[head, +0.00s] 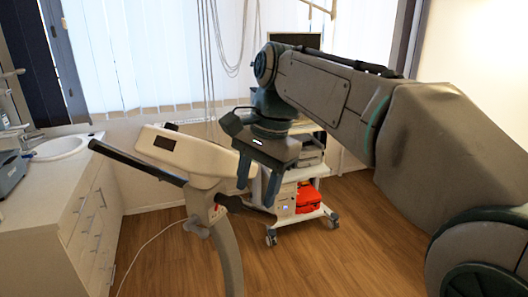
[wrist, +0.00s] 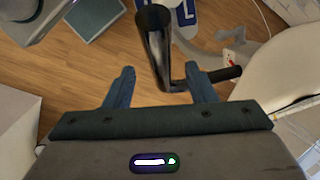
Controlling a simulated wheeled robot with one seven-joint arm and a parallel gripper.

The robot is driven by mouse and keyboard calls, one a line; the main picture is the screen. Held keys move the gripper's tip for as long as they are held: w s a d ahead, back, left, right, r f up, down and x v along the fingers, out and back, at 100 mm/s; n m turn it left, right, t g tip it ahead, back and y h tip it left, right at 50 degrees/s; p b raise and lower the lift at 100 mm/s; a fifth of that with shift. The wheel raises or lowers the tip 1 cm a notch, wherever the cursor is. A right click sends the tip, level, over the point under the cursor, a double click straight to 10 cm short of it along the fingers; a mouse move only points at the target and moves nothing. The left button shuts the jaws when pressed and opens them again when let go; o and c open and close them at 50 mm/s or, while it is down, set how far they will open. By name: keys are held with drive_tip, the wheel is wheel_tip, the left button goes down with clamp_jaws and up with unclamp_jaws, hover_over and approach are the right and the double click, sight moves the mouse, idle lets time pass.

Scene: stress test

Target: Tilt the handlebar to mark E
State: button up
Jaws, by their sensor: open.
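The black handlebar (head: 138,162) belongs to a white exercise machine. One long grip points left and a shorter right-hand grip (head: 246,207) lies under my gripper. My gripper (head: 257,186) points down, open and empty, close to that grip. In the wrist view, a black handlebar section (wrist: 155,45) runs down toward the space between my open fingers (wrist: 161,88), with a side piece reaching right behind the right finger. I cannot tell whether the fingers touch it. No mark E is readable; a blue label with a white L (wrist: 188,14) shows behind the bar.
The machine's white console (head: 187,155) stands close left of my gripper, on a curved post (head: 227,255). A wheeled cart (head: 300,200) with a red bag (head: 308,198) stands behind. A drawer cabinet (head: 85,220) with a sink is at left.

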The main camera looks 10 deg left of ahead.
drive_tip(key=v, duration=0.7)
drive_tip(key=shift+r, duration=0.4)
drive_tip(key=s+d+f+n+t, duration=0.1)
drive_tip(key=s+d+f+n, duration=0.1)
drive_tip(key=s+d+f, duration=0.2)
drive_tip(key=s+d+f+n+t+h+b, duration=0.1)
drive_tip(key=s+d+f+n+t, duration=0.1)
drive_tip(key=d+f, duration=0.8)
drive_tip(key=s+d+f+n+t+h, duration=0.1)
drive_tip(key=s+d+f, duration=0.4)
drive_tip(key=f, duration=0.6)
drive_tip(key=shift+s+d+f+n, duration=0.35)
drive_tip(key=shift+d+n, duration=0.25)
drive_tip(key=shift+d, duration=0.6)
drive_tip(key=shift+a, duration=0.15)
